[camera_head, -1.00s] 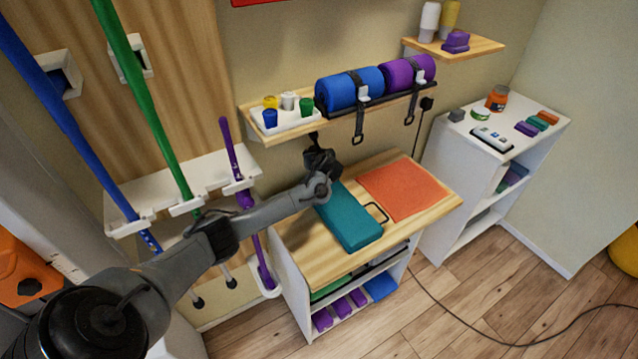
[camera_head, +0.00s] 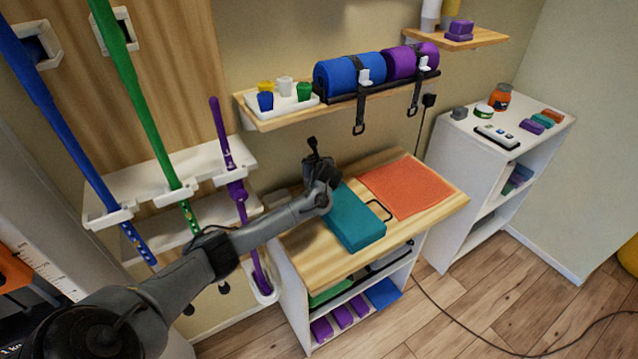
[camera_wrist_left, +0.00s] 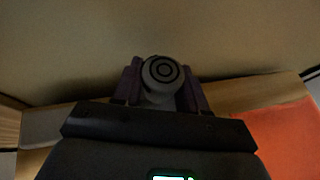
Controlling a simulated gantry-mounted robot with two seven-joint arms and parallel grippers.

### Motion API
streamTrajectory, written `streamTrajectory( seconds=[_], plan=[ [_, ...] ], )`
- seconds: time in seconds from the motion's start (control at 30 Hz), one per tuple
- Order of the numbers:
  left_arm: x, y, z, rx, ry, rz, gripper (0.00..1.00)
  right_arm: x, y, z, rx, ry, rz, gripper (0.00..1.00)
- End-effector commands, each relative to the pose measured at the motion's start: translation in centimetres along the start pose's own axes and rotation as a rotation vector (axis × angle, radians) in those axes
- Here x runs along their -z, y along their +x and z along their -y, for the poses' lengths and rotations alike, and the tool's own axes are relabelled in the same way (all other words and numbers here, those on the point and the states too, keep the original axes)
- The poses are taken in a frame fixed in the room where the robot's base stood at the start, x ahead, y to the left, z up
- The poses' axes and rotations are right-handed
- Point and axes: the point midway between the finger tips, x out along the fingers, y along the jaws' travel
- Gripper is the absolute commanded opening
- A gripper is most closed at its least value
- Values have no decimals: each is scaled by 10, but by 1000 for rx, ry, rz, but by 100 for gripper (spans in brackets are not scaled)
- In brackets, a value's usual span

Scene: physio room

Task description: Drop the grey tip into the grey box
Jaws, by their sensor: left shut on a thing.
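The grey tip (camera_wrist_left: 161,71), round with dark rings on its end, sits between the two fingers of my left gripper (camera_wrist_left: 160,88) in the left wrist view. The gripper is shut on it. In the head view my left gripper (camera_head: 313,147) is raised above the back of the wooden bench top, below the wall shelf; the tip is too small and dark to make out there. A low grey box-like shape (camera_head: 276,198) lies at the bench's back left, partly behind my arm; I cannot tell for sure that it is the grey box. My right gripper is not in view.
A teal block (camera_head: 352,222) and an orange towel (camera_head: 408,187) lie on the bench. The wall shelf (camera_head: 270,123) overhead carries a white cup tray and rolled mats. Coloured poles (camera_head: 165,150) stand left. A white cabinet (camera_head: 470,190) stands right, with a small dark grey block (camera_head: 459,113).

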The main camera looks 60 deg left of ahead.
Motion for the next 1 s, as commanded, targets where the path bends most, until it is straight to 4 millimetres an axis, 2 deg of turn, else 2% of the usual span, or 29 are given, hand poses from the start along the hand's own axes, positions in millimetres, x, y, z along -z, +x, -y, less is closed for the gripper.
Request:
streamTrajectory(
  seconds=[0.17, 0.2, 0.4, 0.77, 1.0],
  plan=[
    [0, 0, 0, 0, -1, 0, 6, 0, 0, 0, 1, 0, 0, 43],
    [0, 0, 0, 0, -1, 0, 44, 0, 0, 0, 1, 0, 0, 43],
    [0, 0, 0, 0, -1, 0, 72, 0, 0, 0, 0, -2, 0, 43],
    [-1, -4, 0, 0, 0, 1, 72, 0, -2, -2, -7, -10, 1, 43],
    [-4, -34, 0, 2, 3, 2, 72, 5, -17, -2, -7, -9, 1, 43]
  ],
)
